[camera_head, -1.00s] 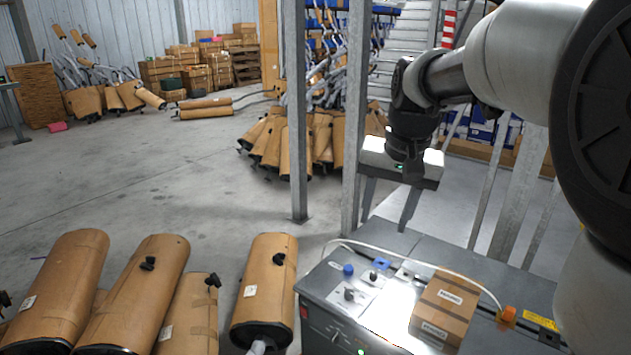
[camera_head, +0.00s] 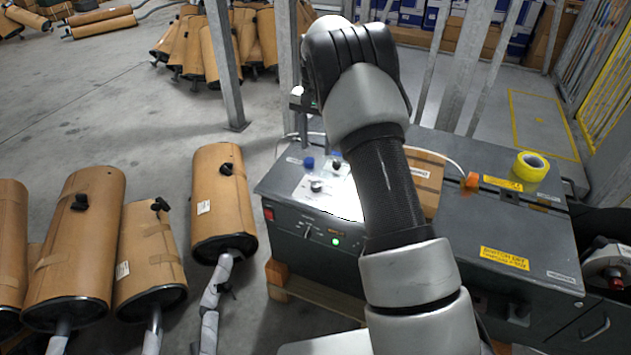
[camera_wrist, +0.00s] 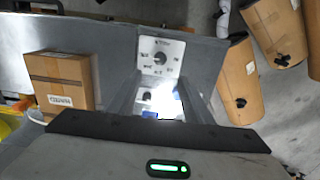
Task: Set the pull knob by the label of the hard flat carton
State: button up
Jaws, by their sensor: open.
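The brown carton (camera_wrist: 60,82) lies on the grey machine top, with a white label (camera_wrist: 60,101) on its side too small to read. In the head view my arm hides part of the carton (camera_head: 428,178). A black knob (camera_wrist: 161,58) sits on a white plate with printed marks; it also shows in the head view (camera_head: 316,186). A blue knob (camera_head: 309,162) stands behind it. I cannot tell which is the pull knob. My gripper (camera_wrist: 161,85) is open above the panel, its fingers on either side of a glaring patch with blue in it.
The grey machine (camera_head: 515,215) bears a yellow tape roll (camera_head: 531,166), an orange fitting (camera_head: 471,181) with a pale hose, and a green lamp (camera_head: 336,241). Wrapped mufflers (camera_head: 220,195) stand left of it. A grey post (camera_head: 222,60) rises behind.

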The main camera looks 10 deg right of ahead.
aim_at(316, 184)
notch_tip(316, 184, down, 15)
jog(key=shift+r+b, duration=0.2)
jog(key=shift+b, duration=0.8)
jog(key=c, duration=1.1)
jog(key=shift+o, duration=0.2)
jog(key=n, duration=0.4)
jog(key=shift+n, duration=0.3)
jog(key=n, duration=0.4)
